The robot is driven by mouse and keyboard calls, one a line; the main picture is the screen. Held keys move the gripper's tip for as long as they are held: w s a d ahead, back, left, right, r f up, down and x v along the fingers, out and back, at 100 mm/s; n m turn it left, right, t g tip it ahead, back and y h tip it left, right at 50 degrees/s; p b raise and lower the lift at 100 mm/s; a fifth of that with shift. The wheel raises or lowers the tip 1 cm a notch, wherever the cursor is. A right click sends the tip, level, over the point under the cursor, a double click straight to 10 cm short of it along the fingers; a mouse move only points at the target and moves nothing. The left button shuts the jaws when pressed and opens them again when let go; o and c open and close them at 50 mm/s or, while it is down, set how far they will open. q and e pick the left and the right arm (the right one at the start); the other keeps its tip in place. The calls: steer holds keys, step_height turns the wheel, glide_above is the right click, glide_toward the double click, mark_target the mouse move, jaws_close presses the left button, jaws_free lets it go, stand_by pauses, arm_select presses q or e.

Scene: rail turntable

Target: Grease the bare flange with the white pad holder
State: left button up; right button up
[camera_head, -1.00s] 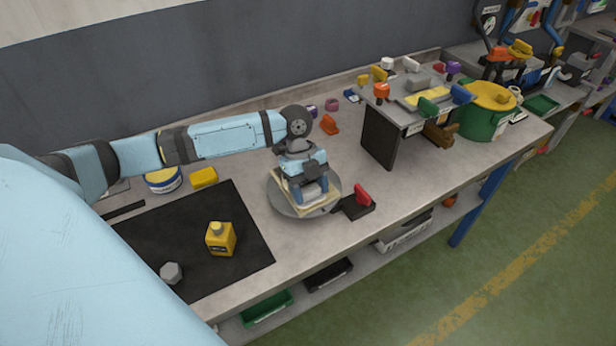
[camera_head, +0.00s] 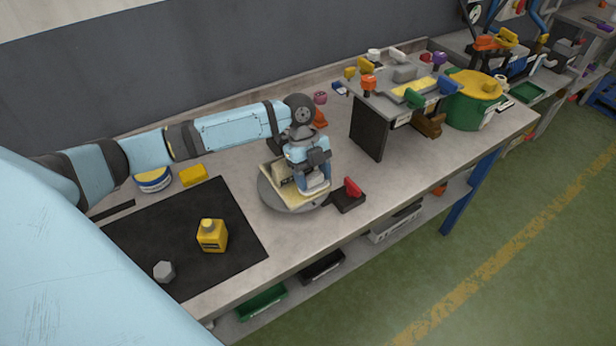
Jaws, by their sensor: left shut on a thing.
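A round grey turntable (camera_head: 268,194) sits on the bench, with a cream plate (camera_head: 290,203) on it. A beige upright part (camera_head: 283,178) stands on the plate, partly hidden by my gripper. My left gripper (camera_head: 315,178) points down over the right side of the plate. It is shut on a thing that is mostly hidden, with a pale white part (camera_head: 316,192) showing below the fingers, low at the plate. I take this for the white pad holder. I cannot tell whether it touches the flange, and no grease is visible. My right gripper is out of view.
A black block with a red lever (camera_head: 351,188) stands right of the turntable. A black mat (camera_head: 150,231) holds a yellow bottle (camera_head: 212,236) and a grey hex piece (camera_head: 164,271). A yellow-and-blue tin (camera_head: 153,180) and yellow block (camera_head: 193,175) lie behind. A raised shelf (camera_head: 370,132) stands right.

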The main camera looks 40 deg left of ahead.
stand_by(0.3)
arm_select(q)
steer(key=shift+w+d, duration=0.25)
steer(key=shift+w, duration=0.25)
steer(key=shift+w+d, duration=0.2)
steer(key=shift+w, duration=0.25)
steer(key=shift+s+a, duration=0.1)
steer(key=shift+s+a+p, duration=0.15)
steer(key=shift+s+p, duration=0.3)
steer(key=shift+s+a+f, duration=0.15)
steer(key=shift+s+a, duration=0.05)
steer(key=shift+s, duration=0.25)
